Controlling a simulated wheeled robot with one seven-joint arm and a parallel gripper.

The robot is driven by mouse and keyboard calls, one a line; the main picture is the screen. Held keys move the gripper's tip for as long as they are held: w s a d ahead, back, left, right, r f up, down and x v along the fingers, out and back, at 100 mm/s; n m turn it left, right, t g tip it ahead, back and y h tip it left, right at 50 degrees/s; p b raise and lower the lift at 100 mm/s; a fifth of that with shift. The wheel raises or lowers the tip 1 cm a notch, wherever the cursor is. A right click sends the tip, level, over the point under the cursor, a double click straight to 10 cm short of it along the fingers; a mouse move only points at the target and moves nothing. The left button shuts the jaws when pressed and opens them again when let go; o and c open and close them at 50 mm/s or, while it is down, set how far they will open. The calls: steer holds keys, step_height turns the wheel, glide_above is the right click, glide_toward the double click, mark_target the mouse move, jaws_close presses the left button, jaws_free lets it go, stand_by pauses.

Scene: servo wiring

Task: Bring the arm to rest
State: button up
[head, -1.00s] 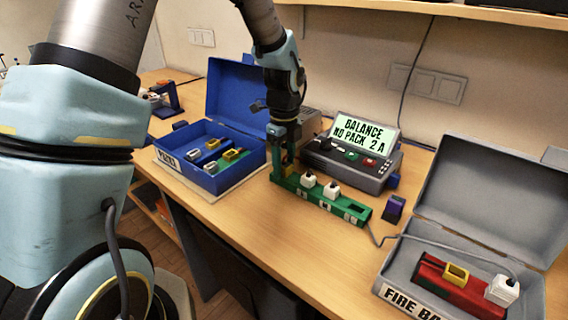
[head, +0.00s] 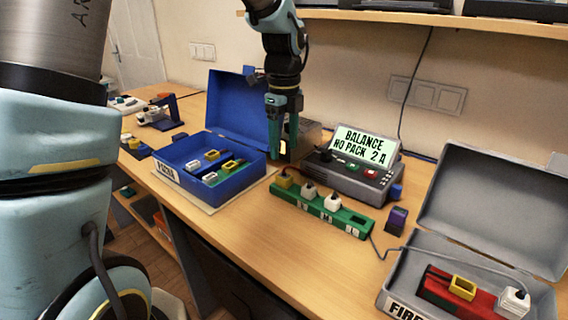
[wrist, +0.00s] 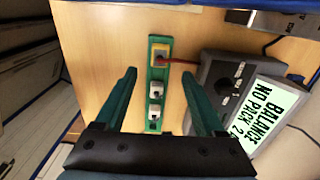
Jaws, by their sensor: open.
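My gripper (head: 280,135) hangs fingers-down above the table, behind the left end of the green strip (head: 349,225). It is open and empty; the wrist view shows its two green fingers (wrist: 160,100) spread apart, with the strip below between them. The strip holds a yellow plug (head: 284,181) at its left end and two white plugs (head: 308,190) beside it. Its right slot looks empty. The gripper is apart from the plugs.
The blue box (head: 212,190) with raised lid holds several connectors. The balance charger (head: 360,172) reads "BALANCE NO PACK 2 A". The grey fire box (head: 397,272) holds a red pack (head: 455,293). A shelf (head: 430,20) overhangs the back. Bare table lies before the strip.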

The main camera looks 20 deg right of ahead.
steer(key=shift+r, duration=0.8)
